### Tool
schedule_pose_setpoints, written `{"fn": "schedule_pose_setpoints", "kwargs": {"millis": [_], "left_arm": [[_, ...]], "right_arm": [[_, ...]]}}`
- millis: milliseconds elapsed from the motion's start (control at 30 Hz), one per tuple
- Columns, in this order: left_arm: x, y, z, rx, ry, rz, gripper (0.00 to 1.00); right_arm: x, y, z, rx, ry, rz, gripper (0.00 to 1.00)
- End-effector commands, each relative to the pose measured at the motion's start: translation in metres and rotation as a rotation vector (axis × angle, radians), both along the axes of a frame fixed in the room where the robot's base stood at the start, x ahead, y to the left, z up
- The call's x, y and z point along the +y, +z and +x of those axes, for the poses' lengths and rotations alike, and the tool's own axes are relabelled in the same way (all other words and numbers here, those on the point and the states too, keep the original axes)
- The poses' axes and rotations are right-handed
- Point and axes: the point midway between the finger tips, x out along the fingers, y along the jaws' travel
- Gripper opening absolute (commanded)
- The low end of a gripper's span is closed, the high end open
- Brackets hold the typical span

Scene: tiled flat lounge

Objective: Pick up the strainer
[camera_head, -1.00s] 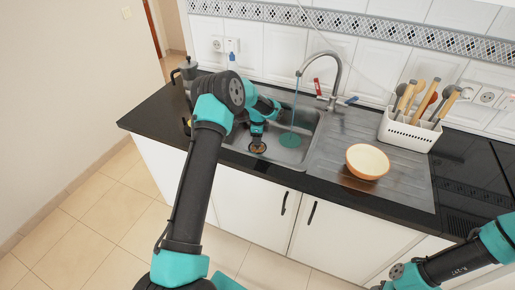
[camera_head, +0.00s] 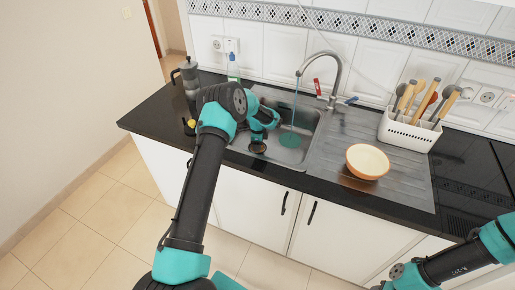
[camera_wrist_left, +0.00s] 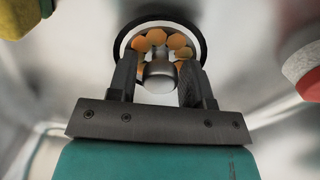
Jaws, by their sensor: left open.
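The strainer is a round piece with a dark rim, a ring of orange-looking holes and a grey central knob; it shows in the left wrist view (camera_wrist_left: 160,22). In the head view it is a small brownish disc (camera_head: 258,148) in the left part of the sink, partly covered by my gripper. My left gripper (camera_head: 258,138) points down into the sink over it. In the left wrist view, its fingers (camera_wrist_left: 160,68) are open, one on each side of the knob; I cannot tell whether they touch it. My right gripper is out of view; only its arm shows.
The sink (camera_head: 312,135) has a curved tap (camera_head: 338,70) with a teal stream falling right of my gripper. A bowl (camera_head: 367,162) sits on the drainboard. A white utensil holder (camera_head: 408,134) stands behind it. A moka pot (camera_head: 190,75) and a bottle (camera_head: 233,70) stand back left.

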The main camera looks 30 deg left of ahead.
Motion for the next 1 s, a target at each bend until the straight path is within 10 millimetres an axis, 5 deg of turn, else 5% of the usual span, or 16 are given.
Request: {"fn": "schedule_pose_setpoints", "kwargs": {"millis": [67,467,767,1000], "left_arm": [[0.0,0.0,0.0,0.0,0.0,0.0,0.46],[0.0,0.0,0.0,0.0,0.0,0.0,0.09],[0.0,0.004,0.0,0.0,0.0,0.0,0.09],[-0.001,0.032,0.001,-0.002,0.0,0.0,0.09]], "right_arm": [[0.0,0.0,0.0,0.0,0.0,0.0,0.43],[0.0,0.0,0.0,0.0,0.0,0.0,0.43],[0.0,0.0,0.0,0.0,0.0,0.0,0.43],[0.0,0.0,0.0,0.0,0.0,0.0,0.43]]}}
